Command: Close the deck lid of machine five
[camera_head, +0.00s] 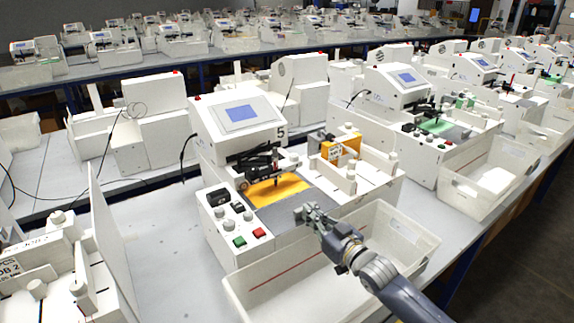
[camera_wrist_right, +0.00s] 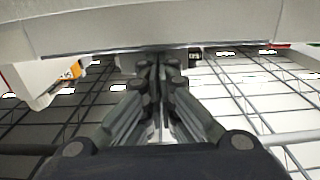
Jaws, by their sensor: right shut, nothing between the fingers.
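Machine five (camera_head: 238,115) is a white plotter with a blue screen and a "5" on its front. Its deck holds a yellow sheet (camera_head: 277,189) under a black pen carriage, with a grey surface around it. I cannot clearly make out the deck lid as a separate part. My right gripper (camera_head: 308,213) is over the front right of the deck, shut and empty. In the right wrist view, the shut fingers (camera_wrist_right: 160,68) point toward a broad pale surface (camera_wrist_right: 160,28) across the top; whether they touch it is unclear. My left gripper is not in view.
A white bin (camera_head: 262,285) stands at the machine's front, below my right arm. A button panel (camera_head: 236,222) is left of the deck. An orange block (camera_head: 341,150) stands at its back right. An upright white panel (camera_head: 112,245) is at left; bench between is clear.

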